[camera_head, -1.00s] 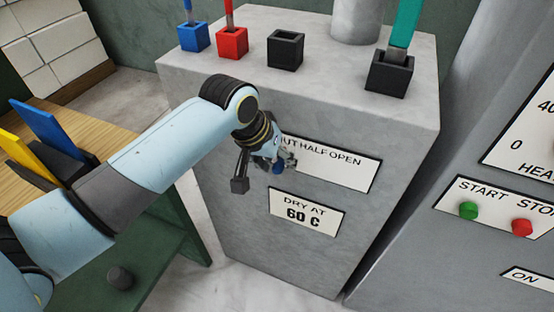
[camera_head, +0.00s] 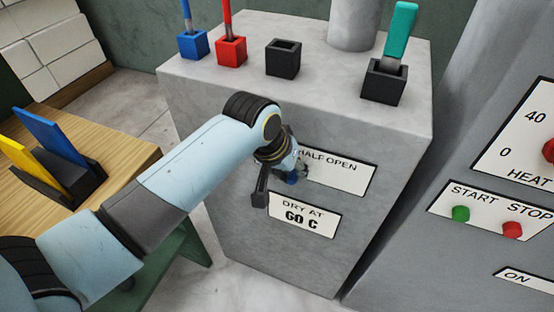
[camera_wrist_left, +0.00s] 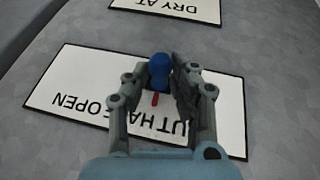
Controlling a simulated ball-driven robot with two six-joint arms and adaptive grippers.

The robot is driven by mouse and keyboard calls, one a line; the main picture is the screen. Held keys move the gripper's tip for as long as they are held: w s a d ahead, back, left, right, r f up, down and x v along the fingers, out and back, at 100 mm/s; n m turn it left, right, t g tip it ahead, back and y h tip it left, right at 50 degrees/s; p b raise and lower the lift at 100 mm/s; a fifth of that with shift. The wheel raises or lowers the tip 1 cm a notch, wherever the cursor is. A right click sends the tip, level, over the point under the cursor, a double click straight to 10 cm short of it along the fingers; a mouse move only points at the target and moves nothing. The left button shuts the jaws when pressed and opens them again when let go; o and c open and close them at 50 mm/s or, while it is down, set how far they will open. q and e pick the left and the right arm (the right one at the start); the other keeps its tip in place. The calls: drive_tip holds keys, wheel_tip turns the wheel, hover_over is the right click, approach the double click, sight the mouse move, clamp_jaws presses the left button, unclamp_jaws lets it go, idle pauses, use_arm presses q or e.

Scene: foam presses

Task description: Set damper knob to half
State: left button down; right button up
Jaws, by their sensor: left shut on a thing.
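The damper knob (camera_wrist_left: 158,72) is blue and sits at the SHUT / HALF / OPEN plate (camera_wrist_left: 75,88), upside down in the left wrist view. The knob also shows as a small blue spot in the head view (camera_head: 291,179), mostly hidden by my gripper. The plate (camera_head: 345,178) is on the front of the grey cabinet. My left gripper (camera_wrist_left: 160,82) has a finger on each side of the knob and is shut on it. A short red mark (camera_wrist_left: 155,99) shows between the fingers, towards the lettering near HALF; its exact alignment is unclear. My right gripper is not in view.
A DRY AT 60 C plate (camera_head: 304,215) is just below. Black, red and blue holders stand on the cabinet top, one with a teal-handled tool (camera_head: 400,30). A START / STOP panel (camera_head: 490,213) is at right, and a wooden table (camera_head: 115,165) at left.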

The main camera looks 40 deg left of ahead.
use_arm(q)
drive_tip(key=shift+w+d, duration=0.25)
drive_tip(key=shift+d, duration=0.85)
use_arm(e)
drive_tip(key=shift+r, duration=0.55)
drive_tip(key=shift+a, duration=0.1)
use_arm(q)
drive_tip(key=c, duration=1.1)
unclamp_jaws()
drive_tip(key=v, duration=1.2)
drive_tip(key=shift+s, duration=0.1)
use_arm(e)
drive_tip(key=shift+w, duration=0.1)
